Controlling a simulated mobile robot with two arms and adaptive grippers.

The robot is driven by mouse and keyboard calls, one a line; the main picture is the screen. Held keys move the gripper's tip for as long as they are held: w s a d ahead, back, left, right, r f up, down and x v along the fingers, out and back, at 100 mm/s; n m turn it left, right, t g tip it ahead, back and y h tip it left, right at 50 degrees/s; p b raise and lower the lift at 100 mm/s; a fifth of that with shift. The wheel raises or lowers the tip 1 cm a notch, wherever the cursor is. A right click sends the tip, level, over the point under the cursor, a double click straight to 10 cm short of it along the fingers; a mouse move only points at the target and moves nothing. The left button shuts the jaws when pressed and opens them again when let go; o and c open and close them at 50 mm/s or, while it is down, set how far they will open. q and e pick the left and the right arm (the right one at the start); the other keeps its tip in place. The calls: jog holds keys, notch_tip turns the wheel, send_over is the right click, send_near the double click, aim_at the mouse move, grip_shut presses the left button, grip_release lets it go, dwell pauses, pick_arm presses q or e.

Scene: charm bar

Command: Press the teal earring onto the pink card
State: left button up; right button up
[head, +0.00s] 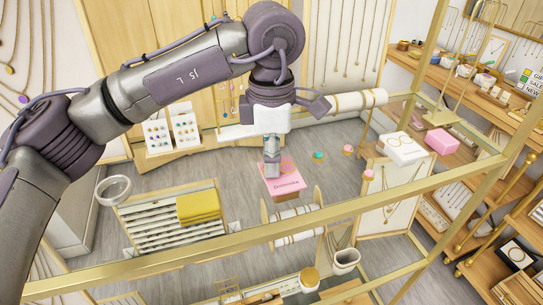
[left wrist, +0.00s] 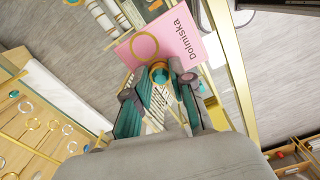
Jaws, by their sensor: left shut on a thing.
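The pink card (head: 292,186), with dark lettering, lies flat below my left gripper (head: 271,170) in the head view. In the left wrist view the pink card (left wrist: 180,40) shows at top centre, with a gold ring on it. My left gripper (left wrist: 159,80) is shut on a small round teal-and-gold piece, the teal earring (left wrist: 158,72). The earring overlaps the card's lower edge in that view; I cannot tell whether they touch. In the head view the gripper hides the earring and part of the card. My right gripper is not in view.
A gold-framed rail (head: 250,233) crosses in front of the card. A white rack with a yellow stack (head: 198,207) stands to the left. A small teal item (head: 318,155) and pink items (head: 348,149) are to the right. A white box (head: 402,148) stands farther right.

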pick_arm(q)
jog(key=shift+f+b, duration=0.35)
jog(key=shift+b, duration=0.05)
dwell(0.9)
dwell(0.4)
jog(key=o, duration=0.9)
jog(key=o, duration=0.4)
jog(key=shift+r, duration=0.1)
jog(key=shift+r+p, duration=2.15)
jog(key=shift+r, duration=1.35)
